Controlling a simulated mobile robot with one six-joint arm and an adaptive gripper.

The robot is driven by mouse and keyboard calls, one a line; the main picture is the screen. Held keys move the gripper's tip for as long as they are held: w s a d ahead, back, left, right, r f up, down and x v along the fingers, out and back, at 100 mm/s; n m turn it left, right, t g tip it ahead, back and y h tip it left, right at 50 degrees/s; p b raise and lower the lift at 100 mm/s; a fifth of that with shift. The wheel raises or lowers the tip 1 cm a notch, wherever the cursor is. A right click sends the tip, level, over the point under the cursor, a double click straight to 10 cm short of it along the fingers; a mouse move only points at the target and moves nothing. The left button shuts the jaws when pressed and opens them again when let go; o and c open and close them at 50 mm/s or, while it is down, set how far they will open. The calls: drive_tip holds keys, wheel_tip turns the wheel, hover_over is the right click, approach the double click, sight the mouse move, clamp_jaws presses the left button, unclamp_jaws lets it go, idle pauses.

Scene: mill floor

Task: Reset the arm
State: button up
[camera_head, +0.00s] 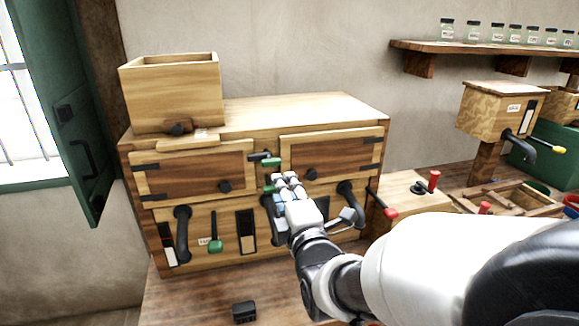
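My arm (420,262) is stretched from the lower right toward the wooden cabinet (300,108). My gripper (283,186) is in front of the middle of the cabinet, below the gap between its two upper doors. A green-tipped lever (266,160) is just above the gripper, and a green end (270,190) shows right beside the fingers. I cannot tell whether they touch. The fingers are small and overlap the cabinet front, so their opening is unclear. The gripper and wrist hide part of the lower cabinet front.
An open wooden box (172,92) stands on the cabinet. Black curved handles (183,232) and a green-knobbed lever (215,245) stick out in front. A red-knobbed lever (390,212) is at right. A small black block (244,312) lies on the bench. A jar shelf (480,48) is behind.

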drive_tip(key=s+d+f+m+g+h, duration=0.1)
drive_tip(key=s+d+f+m+g, duration=0.2)
drive_tip(key=s+m, duration=0.4)
drive_tip(key=s+d+f+m+g+h, duration=0.2)
drive_tip(key=s+d+m+g, duration=0.3)
drive_tip(key=s, duration=0.8)
drive_tip(key=s+d+f+m+g+h, duration=0.2)
drive_tip(key=s+d+f+m+g, duration=0.1)
drive_tip(key=s+d+m, duration=0.4)
drive_tip(key=s+m+g, duration=0.1)
drive_tip(key=s+m, duration=0.1)
drive_tip(key=s, duration=0.2)
drive_tip(key=shift+d+f+g, duration=0.3)
drive_tip(key=shift+s, duration=0.1)
